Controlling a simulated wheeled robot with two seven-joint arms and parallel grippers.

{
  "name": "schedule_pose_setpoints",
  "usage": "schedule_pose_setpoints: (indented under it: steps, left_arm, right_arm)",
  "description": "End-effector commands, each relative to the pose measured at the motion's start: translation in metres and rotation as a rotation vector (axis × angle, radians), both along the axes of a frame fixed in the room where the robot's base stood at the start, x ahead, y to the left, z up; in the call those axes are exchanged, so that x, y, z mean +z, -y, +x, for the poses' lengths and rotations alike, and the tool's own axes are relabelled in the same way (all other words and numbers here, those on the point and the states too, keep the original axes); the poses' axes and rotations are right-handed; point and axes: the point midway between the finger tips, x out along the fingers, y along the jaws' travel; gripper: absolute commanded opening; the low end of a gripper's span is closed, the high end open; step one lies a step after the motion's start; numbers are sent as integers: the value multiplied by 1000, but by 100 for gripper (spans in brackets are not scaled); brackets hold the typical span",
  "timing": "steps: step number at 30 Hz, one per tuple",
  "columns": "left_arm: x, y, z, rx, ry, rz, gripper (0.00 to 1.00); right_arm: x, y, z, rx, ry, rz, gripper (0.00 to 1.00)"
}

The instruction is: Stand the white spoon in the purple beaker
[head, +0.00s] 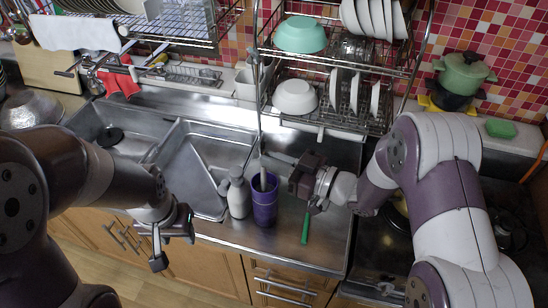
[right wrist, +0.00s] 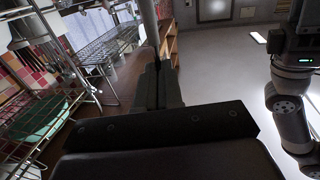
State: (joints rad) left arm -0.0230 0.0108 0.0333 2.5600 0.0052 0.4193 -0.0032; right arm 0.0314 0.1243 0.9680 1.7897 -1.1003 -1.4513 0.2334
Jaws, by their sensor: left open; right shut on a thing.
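The purple beaker (head: 264,208) stands upright on the steel counter, right of the sink. My right gripper (head: 268,160) is just above the beaker's mouth and shut on a long, thin pale utensil, which I take for the white spoon (head: 258,115). The spoon is nearly upright, and its lower end appears to be inside the beaker's mouth; whether it touches the bottom is hidden. In the right wrist view the spoon (right wrist: 150,25) rises between the closed fingers. My left gripper (head: 173,244) is open and empty, in front of the sink's near edge.
The dish rack (head: 330,118) with bowls and plates stands behind. The sink (head: 205,160) lies left; the stove is at the right.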

Motion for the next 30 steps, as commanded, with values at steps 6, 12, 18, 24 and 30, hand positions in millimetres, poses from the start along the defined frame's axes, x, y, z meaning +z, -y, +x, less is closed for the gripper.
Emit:
schedule_pose_setpoints:
  steps: [6,12,18,24,30]
  left_arm:
    - [-25,0,0,0,0,0,45]
    - [-42,0,0,0,0,0,45]
    - [-53,0,0,0,0,0,45]
    - [-52,0,0,0,0,0,45]
    - [-52,0,0,0,0,0,45]
  right_arm:
    - [-29,0,0,0,0,0,0]
    - [-51,0,0,0,0,-1,0]
    - [-64,0,0,0,1,0,0]
    - [-64,0,0,0,1,0,0]
    - [-64,0,0,0,1,0,36]
